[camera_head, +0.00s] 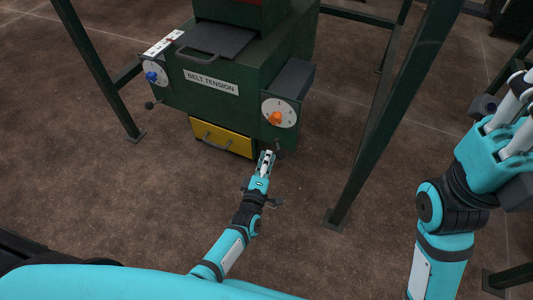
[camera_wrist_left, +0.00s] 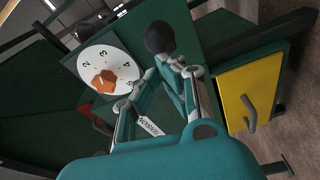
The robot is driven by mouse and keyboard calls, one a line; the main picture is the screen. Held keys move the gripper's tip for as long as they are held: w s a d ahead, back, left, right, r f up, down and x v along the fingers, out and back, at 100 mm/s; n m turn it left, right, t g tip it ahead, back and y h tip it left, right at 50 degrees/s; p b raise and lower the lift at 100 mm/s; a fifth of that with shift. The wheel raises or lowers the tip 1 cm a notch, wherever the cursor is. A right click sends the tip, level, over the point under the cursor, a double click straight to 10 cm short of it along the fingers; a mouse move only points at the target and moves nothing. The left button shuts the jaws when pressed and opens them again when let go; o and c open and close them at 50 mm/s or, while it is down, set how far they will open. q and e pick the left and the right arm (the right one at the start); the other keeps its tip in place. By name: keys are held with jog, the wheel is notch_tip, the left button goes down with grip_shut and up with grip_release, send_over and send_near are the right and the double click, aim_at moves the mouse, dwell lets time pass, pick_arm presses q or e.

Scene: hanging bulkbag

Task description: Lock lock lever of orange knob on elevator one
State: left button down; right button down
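The orange knob (camera_head: 275,118) sits on a white numbered dial at the right of the green machine's front. It also shows in the left wrist view (camera_wrist_left: 106,79), on the dial left of my fingers. The lock lever's black ball (camera_wrist_left: 159,37) is just beyond my left fingertips in that view. Its stem is hidden. My right gripper (camera_head: 510,108) is at the right edge, partly cut off.
A blue knob (camera_head: 151,77) on another dial and its ball-ended lever (camera_head: 150,105) are at the machine's left. A yellow drawer (camera_head: 222,138) with a handle is below the BELT TENSION label (camera_head: 211,82). Green frame posts (camera_head: 385,125) flank the machine.

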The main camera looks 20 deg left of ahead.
pick_arm(q)
jog(key=r, duration=0.9)
jog(key=shift+d, duration=0.25)
jog(key=shift+a+r, duration=0.2)
jog(key=shift+r, duration=0.25)
